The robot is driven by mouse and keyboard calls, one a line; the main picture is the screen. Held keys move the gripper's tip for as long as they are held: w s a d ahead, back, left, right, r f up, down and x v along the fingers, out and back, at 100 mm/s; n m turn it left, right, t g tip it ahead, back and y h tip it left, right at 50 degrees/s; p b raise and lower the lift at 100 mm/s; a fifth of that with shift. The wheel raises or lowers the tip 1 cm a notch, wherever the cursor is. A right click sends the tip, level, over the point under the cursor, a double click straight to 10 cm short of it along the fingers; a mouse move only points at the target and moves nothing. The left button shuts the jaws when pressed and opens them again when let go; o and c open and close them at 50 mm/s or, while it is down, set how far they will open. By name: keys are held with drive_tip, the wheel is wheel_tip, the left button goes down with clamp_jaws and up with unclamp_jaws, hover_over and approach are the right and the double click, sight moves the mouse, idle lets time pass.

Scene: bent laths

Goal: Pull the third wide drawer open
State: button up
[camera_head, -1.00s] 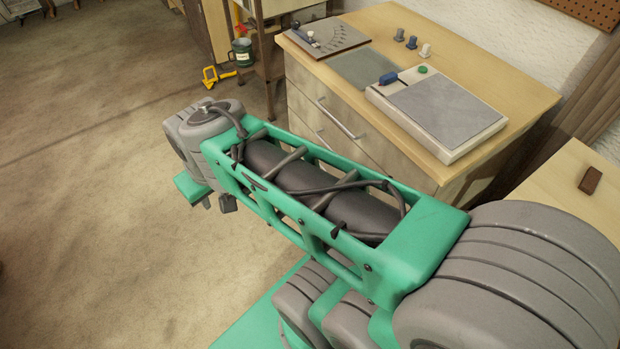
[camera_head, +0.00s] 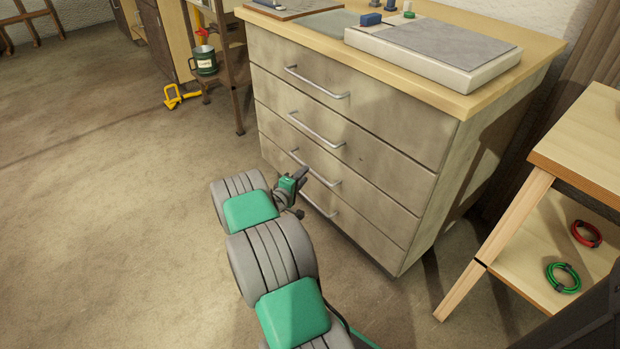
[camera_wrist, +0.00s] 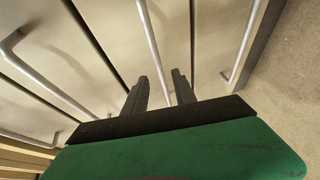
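A pale drawer cabinet (camera_head: 400,125) has a stack of wide drawers with bar handles. The third drawer from the top (camera_head: 375,203) looks closed, flush with the others. Its metal handle (camera_head: 328,181) is partly hidden by my gripper (camera_head: 301,178). In the wrist view, my gripper (camera_wrist: 158,90) has its two dark fingers apart. The third handle (camera_wrist: 150,40) runs between them, with a gap visible on each side. I cannot tell whether either finger touches it.
The bottom handle (camera_wrist: 241,45) is close to the right of the fingers. The second handle (camera_wrist: 50,82) is to the left. A wooden side table (camera_head: 585,140) stands right of the cabinet. The floor (camera_head: 120,240) at left is clear.

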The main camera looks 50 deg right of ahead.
drive_tip(key=b+x, duration=0.1)
drive_tip(key=x, duration=0.5)
drive_tip(key=shift+f+b, duration=0.1)
drive_tip(key=shift+b, duration=0.25)
drive_tip(key=shift+c, duration=0.5)
clamp_jaws()
idle(0.4)
